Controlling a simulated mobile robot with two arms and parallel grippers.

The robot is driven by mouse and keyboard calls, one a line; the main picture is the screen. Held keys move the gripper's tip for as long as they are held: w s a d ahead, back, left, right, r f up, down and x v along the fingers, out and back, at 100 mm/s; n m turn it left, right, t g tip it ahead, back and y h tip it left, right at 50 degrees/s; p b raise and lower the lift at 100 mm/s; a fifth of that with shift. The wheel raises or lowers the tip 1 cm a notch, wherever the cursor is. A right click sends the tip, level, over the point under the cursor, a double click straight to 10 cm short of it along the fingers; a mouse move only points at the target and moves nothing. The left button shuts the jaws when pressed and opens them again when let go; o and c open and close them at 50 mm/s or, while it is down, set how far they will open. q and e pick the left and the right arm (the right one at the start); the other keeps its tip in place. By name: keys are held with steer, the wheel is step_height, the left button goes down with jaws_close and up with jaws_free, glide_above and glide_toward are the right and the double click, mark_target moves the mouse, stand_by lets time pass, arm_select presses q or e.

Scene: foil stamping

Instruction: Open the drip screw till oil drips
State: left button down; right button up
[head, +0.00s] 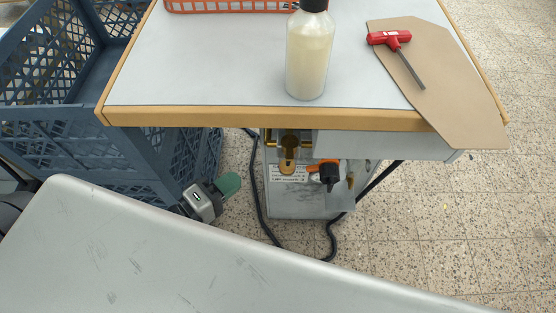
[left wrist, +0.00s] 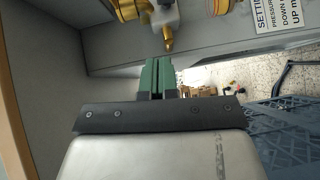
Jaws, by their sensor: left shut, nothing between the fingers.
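A brass fitting (head: 287,165), apparently the oiler with the drip screw, is mounted under the table at the front of a grey cabinet. The left wrist view shows brass parts at the top, with a pointed brass tip (left wrist: 168,42) just beyond my fingers. I cannot tell which part is the screw, and no oil drop is visible. My left gripper (head: 231,184) has green fingers and is below and left of the fitting, apart from it. In the left wrist view its fingers (left wrist: 157,68) are closed and empty. My right gripper is not in view.
An orange and black part (head: 327,172) sits right of the fitting. A black hose (head: 258,200) hangs nearby. Blue crates (head: 160,165) stand at left.

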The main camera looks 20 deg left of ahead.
arm_select(q)
steer(key=w+d+f, duration=0.1)
steer(key=w+d, duration=0.6)
steer(key=shift+w+d, duration=0.25)
steer(key=shift+w, duration=0.1)
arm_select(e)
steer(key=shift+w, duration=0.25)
